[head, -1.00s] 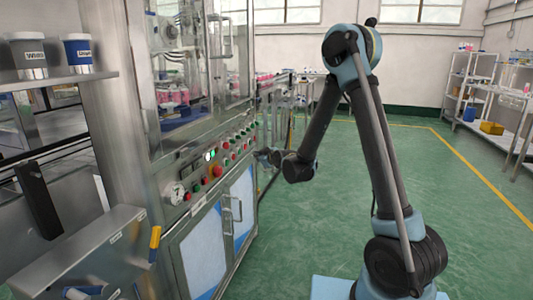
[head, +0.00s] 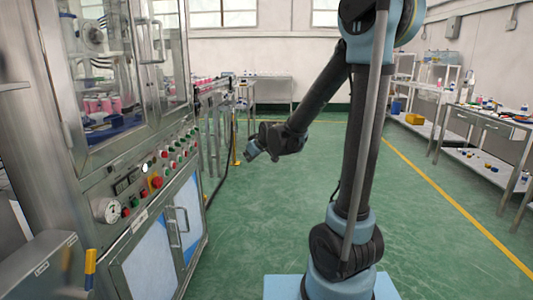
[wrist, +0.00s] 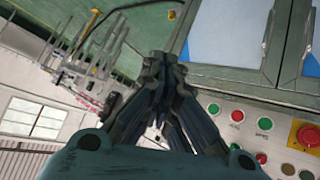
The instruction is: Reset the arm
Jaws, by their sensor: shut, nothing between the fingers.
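My arm stands upright in the right half of the head view, with its forearm hanging down and to the left. My gripper (head: 250,154) hangs in the air above the green floor, right of the crimping machine's control panel (head: 150,180) and apart from it. In the wrist view the fingers (wrist: 162,60) are together, with nothing held. Panel buttons, including a red emergency stop (wrist: 308,135) on a yellow base, show to the right of the fingers there. The emergency stop also shows in the head view (head: 156,182).
The steel machine cabinet (head: 165,245) fills the left side. A steel box with a yellow handle (head: 90,262) is at lower left. Shelves and a workbench (head: 470,125) stand along the right. Green floor (head: 330,165) lies open in the middle.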

